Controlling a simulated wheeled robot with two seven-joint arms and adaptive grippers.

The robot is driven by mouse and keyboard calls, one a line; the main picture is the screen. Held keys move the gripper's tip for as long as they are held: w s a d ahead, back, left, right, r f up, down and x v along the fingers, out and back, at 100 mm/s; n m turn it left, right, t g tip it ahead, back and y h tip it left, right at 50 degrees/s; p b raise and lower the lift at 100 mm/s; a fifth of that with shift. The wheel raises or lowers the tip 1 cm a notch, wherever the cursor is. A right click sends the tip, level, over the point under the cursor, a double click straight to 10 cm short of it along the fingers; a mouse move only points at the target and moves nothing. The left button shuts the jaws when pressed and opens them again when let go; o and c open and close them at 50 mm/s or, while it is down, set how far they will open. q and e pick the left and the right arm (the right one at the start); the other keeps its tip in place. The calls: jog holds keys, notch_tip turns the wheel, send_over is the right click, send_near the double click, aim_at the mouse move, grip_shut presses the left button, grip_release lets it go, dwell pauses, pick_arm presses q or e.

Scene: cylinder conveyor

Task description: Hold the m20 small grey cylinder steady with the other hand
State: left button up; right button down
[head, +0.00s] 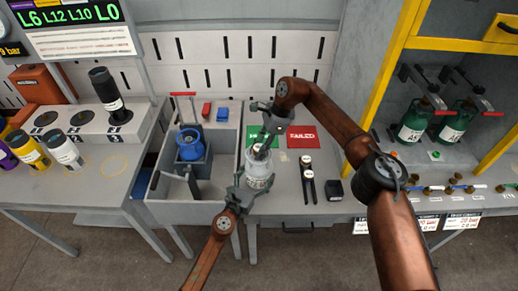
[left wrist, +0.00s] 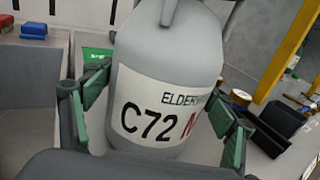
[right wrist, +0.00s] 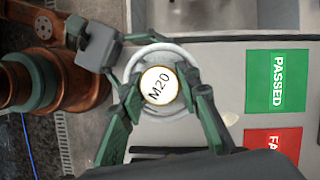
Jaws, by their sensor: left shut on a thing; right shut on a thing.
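The small grey cylinder (head: 258,183) stands upright on the grey table. Its white label reads C72 in the left wrist view (left wrist: 165,100). My left gripper (head: 240,195) is shut around its body, one finger on each side in the left wrist view (left wrist: 160,125). My right gripper (head: 262,138) is above the cylinder, shut on a round white-faced piece marked M20 (right wrist: 160,86). That piece is over the cylinder's top, and the cylinder's grey shoulder rings it in the right wrist view. Whether the piece touches the valve is hidden.
Behind the cylinder are a green PASSED mat (right wrist: 276,82) and a red FAILED mat (head: 303,137).

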jog(key=m+t, duration=0.2)
jog(key=m, duration=0.3)
jog(key=shift+m, duration=0.5)
jog(key=m+t+h, duration=0.1)
jog(key=m+t, duration=0.1)
jog(key=m, duration=0.3)
jog(key=shift+m, duration=0.3)
jog(key=m+h, duration=0.1)
jog(key=m, duration=0.1)
jog(key=shift+m+t, duration=0.4)
jog(key=m+h, duration=0.1)
jog(key=m, duration=0.2)
jog(key=shift+t, duration=0.3)
